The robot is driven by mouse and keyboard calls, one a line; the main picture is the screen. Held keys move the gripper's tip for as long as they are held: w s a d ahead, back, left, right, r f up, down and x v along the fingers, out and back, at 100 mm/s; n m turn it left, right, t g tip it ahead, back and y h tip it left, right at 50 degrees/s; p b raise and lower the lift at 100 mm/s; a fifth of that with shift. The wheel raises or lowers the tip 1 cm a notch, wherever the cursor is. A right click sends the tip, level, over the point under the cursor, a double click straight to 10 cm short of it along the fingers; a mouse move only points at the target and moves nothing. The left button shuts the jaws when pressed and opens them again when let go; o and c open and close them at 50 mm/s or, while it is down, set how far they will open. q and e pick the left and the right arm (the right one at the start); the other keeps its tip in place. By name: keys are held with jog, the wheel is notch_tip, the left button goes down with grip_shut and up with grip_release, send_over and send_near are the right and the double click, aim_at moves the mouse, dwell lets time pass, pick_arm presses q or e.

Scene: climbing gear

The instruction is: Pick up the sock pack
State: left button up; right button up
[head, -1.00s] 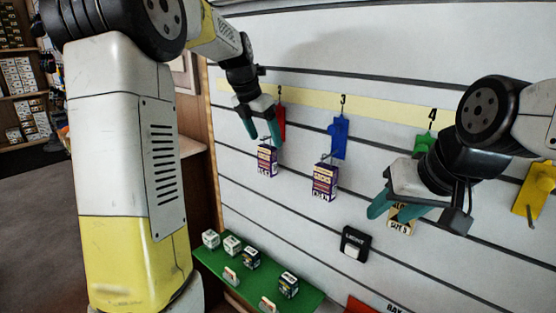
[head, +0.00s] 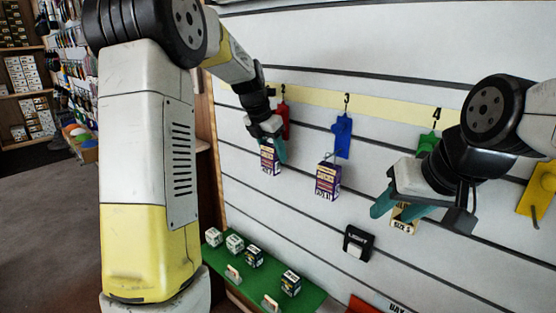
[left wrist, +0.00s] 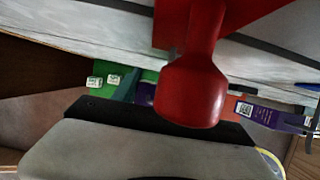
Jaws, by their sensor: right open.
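A purple and cream sock pack (head: 269,161) hangs on the slatted wall below the red hanger. My left gripper (head: 271,148) is at this pack, with a teal finger along its right side; the grip itself is hidden. In the left wrist view a purple surface (left wrist: 146,94) shows beside a teal finger, mostly covered by a red piece. A second purple pack (head: 328,179) hangs to the right, below the blue hanger; a purple pack with a square code (left wrist: 264,114) shows in the left wrist view. My right gripper (head: 398,208) is open near a pale box marked SIZE (head: 404,221).
Red (head: 283,121), blue (head: 342,136), green (head: 428,141) and yellow (head: 538,190) pieces hang on the wall. A green shelf (head: 262,284) below holds several small boxes. A black-framed switch (head: 356,243) is on the wall. Open floor lies at left.

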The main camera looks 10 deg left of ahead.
pick_arm(q)
jog(key=c, duration=0.5)
jog(key=shift+r, duration=0.1)
jog(key=shift+r, duration=0.25)
jog(key=s+a, duration=0.3)
jog(key=s, duration=0.2)
jog(key=s+a, duration=0.3)
jog(key=s, duration=0.2)
jog(key=s+a, duration=0.4)
jog(key=s, duration=0.1)
jog(key=shift+r, duration=0.4)
